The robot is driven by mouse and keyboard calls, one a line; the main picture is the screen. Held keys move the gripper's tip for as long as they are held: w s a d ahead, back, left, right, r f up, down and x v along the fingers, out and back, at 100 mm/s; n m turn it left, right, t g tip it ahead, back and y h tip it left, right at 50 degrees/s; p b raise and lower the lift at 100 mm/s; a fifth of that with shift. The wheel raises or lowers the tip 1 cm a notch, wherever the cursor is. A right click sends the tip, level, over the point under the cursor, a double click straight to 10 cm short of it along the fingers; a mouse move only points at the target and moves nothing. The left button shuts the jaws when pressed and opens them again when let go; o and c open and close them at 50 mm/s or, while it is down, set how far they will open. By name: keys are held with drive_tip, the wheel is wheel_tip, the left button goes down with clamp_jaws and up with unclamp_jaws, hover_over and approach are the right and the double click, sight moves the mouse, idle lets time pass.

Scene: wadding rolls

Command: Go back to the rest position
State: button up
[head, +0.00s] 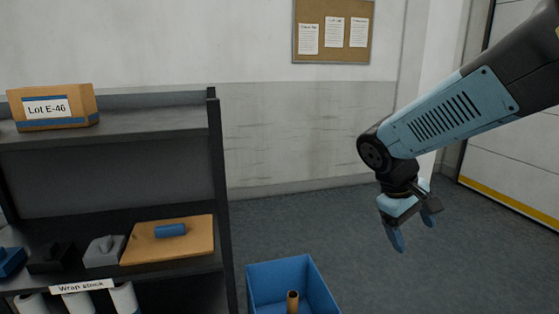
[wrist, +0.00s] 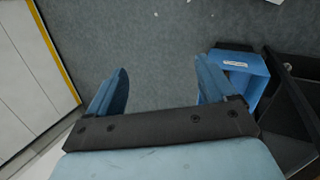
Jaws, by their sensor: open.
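My gripper (head: 414,238) hangs at the end of my arm on the right side of the head view, pointing down over open grey floor. In the wrist view its two blue fingers (wrist: 162,88) stand wide apart with nothing between them. It is to the right of the blue bin and the shelf, touching neither.
A dark shelf (head: 216,150) at left holds a box marked Lot E-46 (head: 60,108), a wooden board (head: 190,247) with a blue roll (head: 171,230), and white rolls below. A blue bin (head: 262,284) holds a brown tube (head: 292,300). Floor around my gripper is clear.

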drive_tip(key=s+a+r+m+t+y, duration=0.3)
drive_tip(key=s+r+m+t+y, duration=0.1)
drive_tip(key=s+r, duration=0.2)
drive_tip(key=shift+s+a+r+t+y, duration=0.3)
drive_tip(key=shift+s+a+r+y, duration=0.1)
drive_tip(key=shift+r, duration=0.15)
drive_tip(key=shift+s+a+r, duration=0.1)
drive_tip(key=shift+s+r, duration=0.05)
drive_tip(key=shift+r, duration=0.15)
drive_tip(key=shift+c, duration=0.4)
